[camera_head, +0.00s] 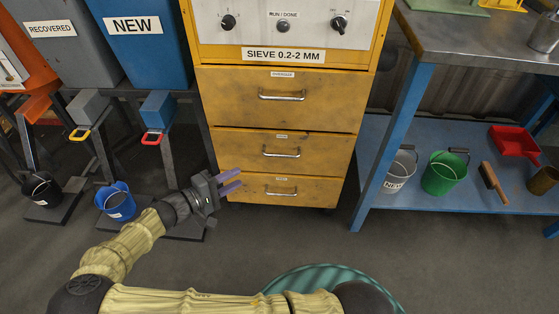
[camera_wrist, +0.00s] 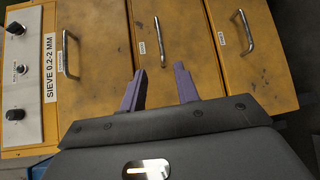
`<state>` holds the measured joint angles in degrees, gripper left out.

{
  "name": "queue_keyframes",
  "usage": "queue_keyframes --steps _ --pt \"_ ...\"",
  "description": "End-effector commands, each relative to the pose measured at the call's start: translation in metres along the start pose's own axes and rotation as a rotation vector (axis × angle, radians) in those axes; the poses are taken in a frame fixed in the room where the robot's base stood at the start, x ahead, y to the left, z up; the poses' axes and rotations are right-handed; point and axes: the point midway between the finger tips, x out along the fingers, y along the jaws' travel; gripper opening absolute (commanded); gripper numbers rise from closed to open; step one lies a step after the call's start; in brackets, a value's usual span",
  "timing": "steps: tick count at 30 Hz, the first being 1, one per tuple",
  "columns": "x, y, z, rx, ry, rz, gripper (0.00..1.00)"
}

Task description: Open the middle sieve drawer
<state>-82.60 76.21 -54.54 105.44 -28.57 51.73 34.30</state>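The yellow sieve cabinet has three drawers, and all look closed. The middle sieve drawer (camera_head: 240,146) has a silver bar handle (camera_head: 281,154). In the wrist view, which is turned sideways, the middle drawer (camera_wrist: 170,20) is in the centre and its handle (camera_wrist: 161,42) stands beyond and roughly between my fingertips. My gripper (camera_head: 239,180) is at the cabinet's lower left front, left of the handles. Its two purple fingers are apart, with nothing between them (camera_wrist: 158,80). They are not touching the handle.
The top drawer (camera_head: 230,90) and bottom drawer (camera_head: 240,185) have similar handles. A blue bucket (camera_head: 116,203) and stands are on the left. A blue-legged workbench (camera_head: 398,130) is on the right. Open grey floor (camera_head: 240,245) lies before the cabinet.

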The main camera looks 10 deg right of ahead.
Motion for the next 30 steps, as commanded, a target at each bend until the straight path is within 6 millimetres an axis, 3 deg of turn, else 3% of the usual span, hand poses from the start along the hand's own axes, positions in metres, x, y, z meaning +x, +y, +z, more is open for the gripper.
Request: queue_keyframes --steps 11,30 --pt "0.012 -0.001 0.0 0.0 -0.004 -0.002 0.31" --pt "0.121 -0.004 0.001 -0.001 -0.007 -0.003 0.31"
